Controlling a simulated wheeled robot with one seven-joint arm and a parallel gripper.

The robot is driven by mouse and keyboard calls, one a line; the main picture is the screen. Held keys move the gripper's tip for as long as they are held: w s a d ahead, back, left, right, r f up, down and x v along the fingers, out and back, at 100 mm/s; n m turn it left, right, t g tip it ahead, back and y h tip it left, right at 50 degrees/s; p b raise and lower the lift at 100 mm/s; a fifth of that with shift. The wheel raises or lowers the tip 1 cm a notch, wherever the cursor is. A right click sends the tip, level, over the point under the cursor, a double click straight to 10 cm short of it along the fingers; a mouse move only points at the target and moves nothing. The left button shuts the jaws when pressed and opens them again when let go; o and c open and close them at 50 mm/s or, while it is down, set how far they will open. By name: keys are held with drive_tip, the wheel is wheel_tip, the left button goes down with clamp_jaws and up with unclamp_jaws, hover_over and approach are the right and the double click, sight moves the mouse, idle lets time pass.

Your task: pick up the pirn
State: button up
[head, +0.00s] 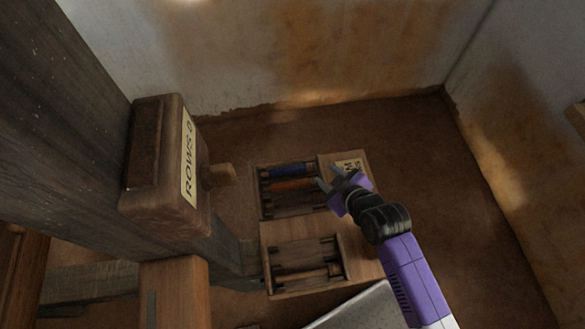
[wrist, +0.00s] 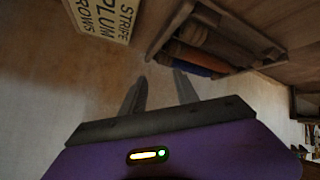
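Several pirns lie in a wooden box on the floor. In the head view one is wound in blue (head: 288,171) and one in orange-red (head: 292,185); darker ones lie below them. Another bare-looking pirn (head: 308,273) lies in the lower tray (head: 268,240). My gripper (head: 329,176) is open and empty, at the right side of the upper compartment, near its label. In the wrist view the two fingers (wrist: 160,76) are apart with nothing between them. I cannot tell its height above the box.
A label reading STRIPE PLUM ROWS (wrist: 103,15) sits on the box beside the pirns. A pale panel (head: 355,308) lies at the bottom. The brown floor (head: 440,190) to the right is clear.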

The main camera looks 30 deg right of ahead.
sight(294, 168)
drive_tip(key=shift+n+g+y, duration=0.4)
drive_tip(key=shift+n+g, duration=0.4)
drive_tip(key=w, duration=0.4)
drive_tip(key=w+d, duration=0.1)
drive_tip(key=w, duration=0.1)
drive_tip(key=shift+w+f, duration=0.4)
drive_tip(key=w+n, duration=0.1)
drive_tip(key=g, duration=0.1)
drive_tip(key=w+n+g+y, duration=0.1)
drive_tip(key=shift+w+a+f+n, duration=0.25)
drive_tip(key=shift+w+f+n, duration=0.05)
drive_tip(key=shift+w+f, duration=0.1)
drive_tip(key=shift+w+a+n+g+y, duration=0.25)
drive_tip(key=shift+n+g+y, duration=0.15)
drive_tip(key=shift+n+g, duration=0.25)
drive_tip(key=shift+a+r+n+g+y, duration=0.2)
drive_tip(key=shift+a+n+g+y, duration=0.15)
drive_tip(key=shift+n+g, duration=0.35)
drive_tip(key=n, duration=0.1)
drive_tip(key=r+n+g+y, duration=0.1)
drive_tip(key=a+r+n+g, duration=0.1)
drive_tip(key=shift+s+a, duration=0.1)
drive_tip(key=shift+s, duration=0.15)
drive_tip(key=shift+s+a+g+y, duration=0.1)
drive_tip(key=shift+a+g+y, duration=0.05)
drive_tip(key=shift+g+y, duration=0.1)
drive_tip(key=shift+a+f, duration=0.15)
drive_tip(key=shift+f, duration=0.15)
drive_tip(key=shift+p+x, duration=0.65)
drive_tip(key=shift+x, duration=2.8)
